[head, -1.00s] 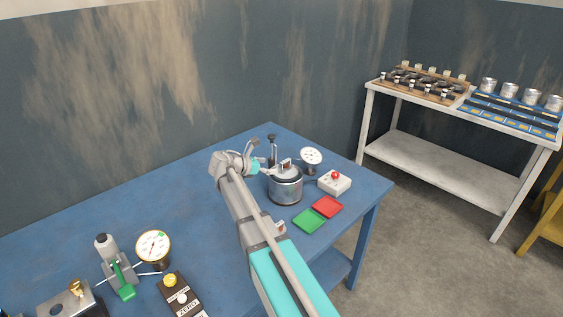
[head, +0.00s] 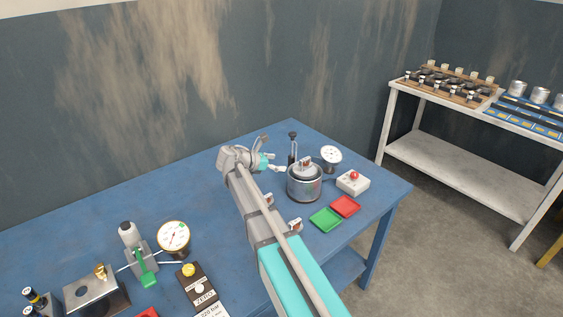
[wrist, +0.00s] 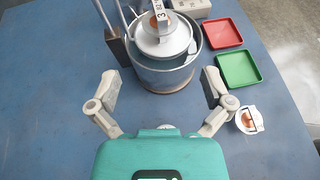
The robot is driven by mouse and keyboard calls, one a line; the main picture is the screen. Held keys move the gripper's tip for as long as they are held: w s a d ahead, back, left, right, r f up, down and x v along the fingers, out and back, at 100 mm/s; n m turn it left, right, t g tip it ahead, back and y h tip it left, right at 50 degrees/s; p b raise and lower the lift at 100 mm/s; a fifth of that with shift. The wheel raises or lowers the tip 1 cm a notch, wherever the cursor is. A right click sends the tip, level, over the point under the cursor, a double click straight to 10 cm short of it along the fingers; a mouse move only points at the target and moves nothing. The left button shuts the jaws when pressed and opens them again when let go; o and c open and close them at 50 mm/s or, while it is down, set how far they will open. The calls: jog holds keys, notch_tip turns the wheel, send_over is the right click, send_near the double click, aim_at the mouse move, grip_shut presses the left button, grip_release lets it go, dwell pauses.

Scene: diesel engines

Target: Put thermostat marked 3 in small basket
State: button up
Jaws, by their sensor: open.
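A thermostat-like part with a tag reading 3 (wrist: 162,18) shows in the wrist view at the top of the round metal pot (wrist: 168,74). A pale round piece (wrist: 166,40) lies below the tag inside the pot; I cannot tell whether it is the small basket. In the head view the pot (head: 304,190) stands on the blue table with a part (head: 306,163) sticking out of its top. My gripper (head: 274,156) is open and empty, just left of the pot. In the wrist view its spread fingers (wrist: 162,84) point toward the pot's near side, apart from the tagged part.
A loose thermostat (wrist: 248,120) lies right of my gripper. Green (head: 326,220) and red (head: 345,207) trays and a white box with a red button (head: 353,183) lie right of the pot. A dial gauge (head: 331,155) and upright rod (head: 292,146) stand behind.

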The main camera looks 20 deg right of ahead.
jog(key=s+f+m+y, duration=0.2)
jog(key=s+m, duration=0.1)
jog(key=s, duration=0.1)
jog(key=s+a+f+m+y, duration=0.1)
jog(key=s+f+m+y, duration=0.1)
jog(key=s, duration=0.3)
jog(key=s+a+f+m+g+y, duration=0.1)
jog(key=s+f+m+y, duration=0.1)
jog(key=s+f+m, duration=0.2)
jog(key=shift+s+a+f+m, duration=0.2)
jog(key=shift+a+m, duration=0.05)
jog(key=shift+m, duration=0.15)
jog(key=s+a+m+y, duration=0.1)
jog(key=s, duration=0.1)
jog(key=s+a+f+m+y, duration=0.1)
jog(key=s+m, duration=0.1)
jog(key=s+a+f+m+y, duration=0.1)
jog(key=shift+s+a+f+m+g+y, duration=0.1)
jog(key=shift+s+f+m+g+y, duration=0.05)
jog(key=shift+s+m+g+y, duration=0.2)
jog(key=s+a+m+y, duration=0.2)
jog(key=s+m, duration=0.1)
jog(key=s+a+m+y, duration=0.1)
jog(key=s, duration=0.1)
jog(key=shift+a+f+m, duration=0.35)
jog(key=shift+a+f, duration=0.05)
jog(key=shift+s+a+m+y, duration=0.25)
jog(key=shift+m, duration=0.05)
